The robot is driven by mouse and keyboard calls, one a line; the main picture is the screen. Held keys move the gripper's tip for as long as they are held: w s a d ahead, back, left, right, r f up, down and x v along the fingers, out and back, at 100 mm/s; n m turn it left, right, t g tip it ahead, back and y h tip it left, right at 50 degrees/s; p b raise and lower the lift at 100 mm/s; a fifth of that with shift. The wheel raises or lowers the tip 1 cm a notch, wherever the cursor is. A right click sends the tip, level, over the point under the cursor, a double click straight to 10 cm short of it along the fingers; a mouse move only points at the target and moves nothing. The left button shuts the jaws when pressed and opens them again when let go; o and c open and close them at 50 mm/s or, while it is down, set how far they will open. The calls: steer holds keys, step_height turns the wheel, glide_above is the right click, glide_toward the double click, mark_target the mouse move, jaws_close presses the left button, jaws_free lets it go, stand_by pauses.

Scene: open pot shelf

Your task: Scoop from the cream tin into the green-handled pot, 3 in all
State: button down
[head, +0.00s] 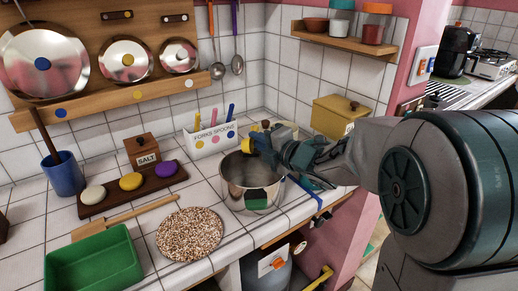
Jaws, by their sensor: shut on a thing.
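A shiny steel pot (235,181) stands on the tiled counter near its front edge. A green patch (257,194) shows low on its front, likely its green handle. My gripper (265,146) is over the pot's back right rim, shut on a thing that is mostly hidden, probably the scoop. A small yellow and dark part (249,143) shows at the jaws' left. A pale, cream-coloured round rim (289,128) shows behind my gripper, likely the cream tin; the rest of it is hidden. The contents of the pot and tin cannot be seen.
A white forks-and-spoons box (207,144) stands behind the pot. A speckled round mat (191,233), a green tray (95,262), a salt box (141,151) and a blue cup (63,175) are to the left. A yellow lidded box (338,115) is at the back right.

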steer(key=shift+f+m+t+y+b, duration=0.25)
steer(key=shift+m+t+y+b, duration=0.05)
steer(key=shift+b, duration=0.95)
steer(key=shift+r+b, duration=0.15)
steer(key=shift+b, duration=0.15)
step_height(320, 180, up, 3)
steer(key=n+g+h+p, duration=0.2)
steer(key=h+p, duration=0.2)
steer(key=p, duration=0.5)
steer(key=n+g+h+p, duration=0.2)
steer(key=h+p, duration=0.2)
steer(key=p, duration=0.6)
steer(key=n+g+h+p, duration=0.1)
steer(key=h+p, duration=0.4)
steer(key=p, duration=0.5)
steer(key=shift+n+g, duration=0.4)
steer(key=shift+n, duration=0.4)
steer(key=shift+d, duration=0.1)
